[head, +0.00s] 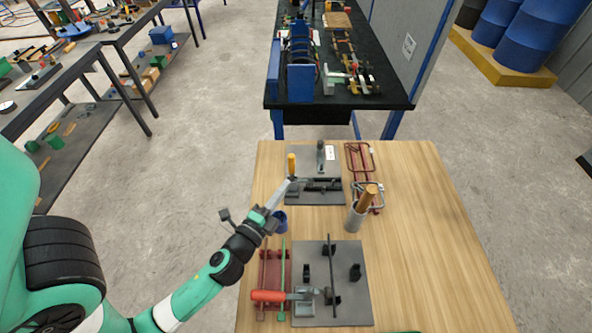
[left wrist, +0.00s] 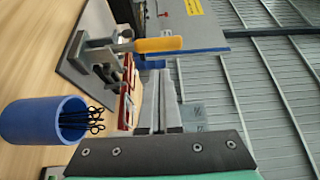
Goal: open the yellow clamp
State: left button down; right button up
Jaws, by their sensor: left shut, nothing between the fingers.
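The yellow clamp (head: 292,163) stands at the left edge of the grey far plate (head: 303,157), its handle upright in the head view. In the left wrist view, which is turned on its side, the yellow handle (left wrist: 158,45) and its grey metal base show beyond the fingers. My left gripper (head: 294,184) is shut and empty, close in front of the clamp and apart from the handle; its fingertips also show in the left wrist view (left wrist: 161,100). My right gripper is out of view.
A blue cup (head: 280,223) with black tools stands just below the left gripper. A grey cup (head: 355,218) with a wooden handle stands to the right. The table's right side (head: 430,240) is clear.

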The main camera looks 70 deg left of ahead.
pick_arm(q)
jog(key=p+x, duration=0.1)
jog(key=x, duration=0.5)
jog(key=shift+w+a, duration=0.2)
jog(key=shift+w, duration=0.15)
